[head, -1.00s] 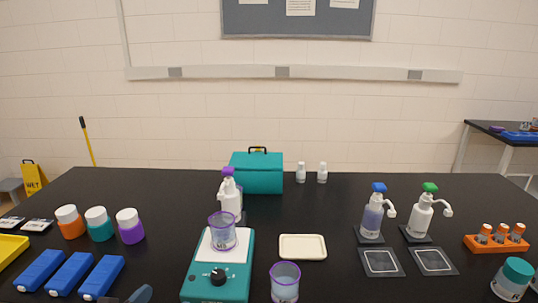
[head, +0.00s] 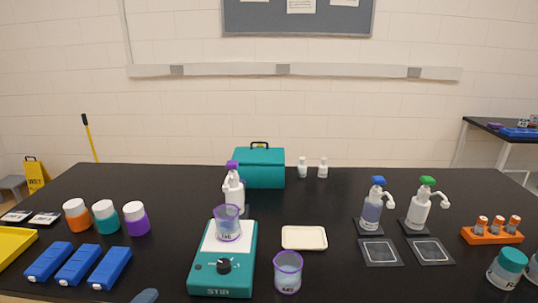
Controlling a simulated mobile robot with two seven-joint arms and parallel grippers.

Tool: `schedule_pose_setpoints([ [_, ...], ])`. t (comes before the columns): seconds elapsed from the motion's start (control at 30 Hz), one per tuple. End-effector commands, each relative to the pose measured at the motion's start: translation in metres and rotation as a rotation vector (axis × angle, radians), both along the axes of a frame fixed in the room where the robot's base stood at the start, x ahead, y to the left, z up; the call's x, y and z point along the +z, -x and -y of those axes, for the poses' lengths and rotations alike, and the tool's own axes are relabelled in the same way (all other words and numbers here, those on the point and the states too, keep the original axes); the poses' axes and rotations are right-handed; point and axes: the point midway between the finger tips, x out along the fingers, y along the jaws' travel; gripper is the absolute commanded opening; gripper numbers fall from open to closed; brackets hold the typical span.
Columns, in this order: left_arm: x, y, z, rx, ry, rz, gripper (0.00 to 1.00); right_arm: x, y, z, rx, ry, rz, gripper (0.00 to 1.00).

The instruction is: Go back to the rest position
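Neither gripper can be made out in the head view. A grey-blue rounded piece (head: 145,296) shows at the bottom edge, left of the stirrer; it may be part of my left arm, but no fingertips show. A purple-rimmed beaker (head: 228,223) stands on the white top of the teal stirrer (head: 208,281). A second purple-rimmed beaker (head: 288,272) stands on the bench to its right. Behind the stirrer is a pump bottle with a purple top (head: 234,187). Blue-topped (head: 371,212) and green-topped (head: 419,210) pump bottles stand on the right.
Orange, teal and purple jars (head: 136,222) and blue boxes (head: 78,264) fill the left. A cream tray (head: 303,238) lies mid-bench, and a teal case (head: 259,170) stands behind. An orange rack (head: 492,237) and teal-lidded jar (head: 505,273) are at right. Bare bench lies between beaker and right-hand pads.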

Motion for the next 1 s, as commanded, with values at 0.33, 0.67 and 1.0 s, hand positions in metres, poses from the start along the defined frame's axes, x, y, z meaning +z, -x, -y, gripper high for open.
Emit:
schedule_pose_setpoints([
  [0.33,-0.087,0.062,-0.025,0.406,0.931,-0.367,0.94,-0.006,0.007,0.001,-0.002,0.001,-0.017,0.00],
  [0.67,-0.144,0.141,-0.037,0.665,1.137,-0.469,0.94,0.000,0.000,0.000,0.002,0.001,0.000,0.00],
  [1.0,-0.149,0.152,-0.037,0.681,1.134,-0.482,0.94,0.003,-0.004,-0.001,0.004,0.001,0.010,0.00],
])
